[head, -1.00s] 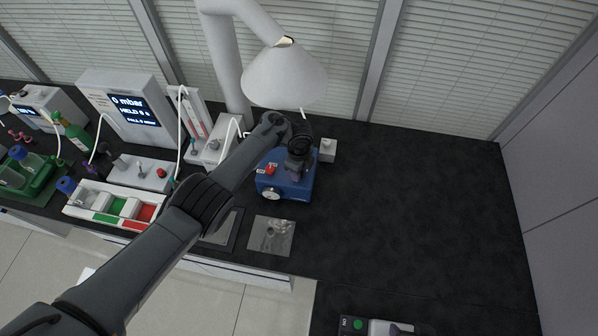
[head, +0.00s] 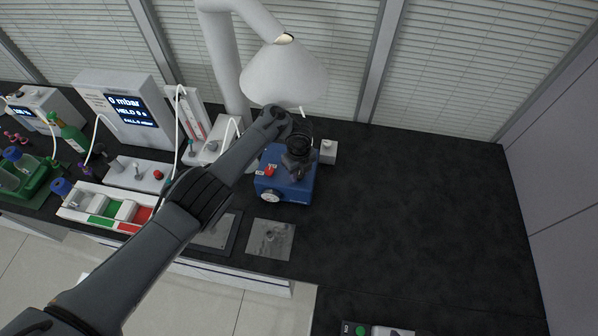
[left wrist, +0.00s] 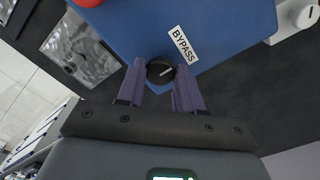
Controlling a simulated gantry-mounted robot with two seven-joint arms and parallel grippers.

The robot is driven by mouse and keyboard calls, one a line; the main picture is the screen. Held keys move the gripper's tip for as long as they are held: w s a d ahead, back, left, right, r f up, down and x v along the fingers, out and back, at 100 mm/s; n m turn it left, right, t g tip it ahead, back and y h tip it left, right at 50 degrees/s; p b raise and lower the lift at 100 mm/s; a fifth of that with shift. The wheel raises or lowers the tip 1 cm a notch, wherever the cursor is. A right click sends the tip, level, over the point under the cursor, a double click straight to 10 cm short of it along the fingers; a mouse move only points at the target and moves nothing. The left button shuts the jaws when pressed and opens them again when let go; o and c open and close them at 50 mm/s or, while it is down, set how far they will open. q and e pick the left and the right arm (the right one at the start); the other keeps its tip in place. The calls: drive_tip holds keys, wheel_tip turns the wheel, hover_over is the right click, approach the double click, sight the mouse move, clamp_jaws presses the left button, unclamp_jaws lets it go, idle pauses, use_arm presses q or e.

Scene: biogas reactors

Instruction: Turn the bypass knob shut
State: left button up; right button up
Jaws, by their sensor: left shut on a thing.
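The bypass knob (left wrist: 160,70) is a small black round knob with a light pointer line, next to a white BYPASS label (left wrist: 183,45) on the blue box (left wrist: 130,22). In the left wrist view the pointer line lies slanted. My left gripper (left wrist: 160,76) has its two fingers on either side of the knob and is shut on it. In the head view the blue box (head: 270,183) stands on the dark bench, and my left gripper (head: 298,165) is over its top; the knob is hidden there by my gripper. My right gripper is not in view.
A red knob (head: 269,170) and a round gauge (head: 270,196) are on the blue box. A white cone hood (head: 285,75) hangs above. A small white block with a knob (head: 328,152) stands just right. The bench right of it is clear.

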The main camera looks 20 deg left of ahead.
sight(299, 175)
use_arm(q)
drive_tip(key=o, duration=1)
drive_tip(key=shift+o, duration=0.2)
drive_tip(key=shift+r, duration=0.1)
drive_tip(key=shift+r, duration=0.3)
drive_tip(key=shift+r+p, duration=0.75)
drive_tip(key=shift+r, duration=2.6)
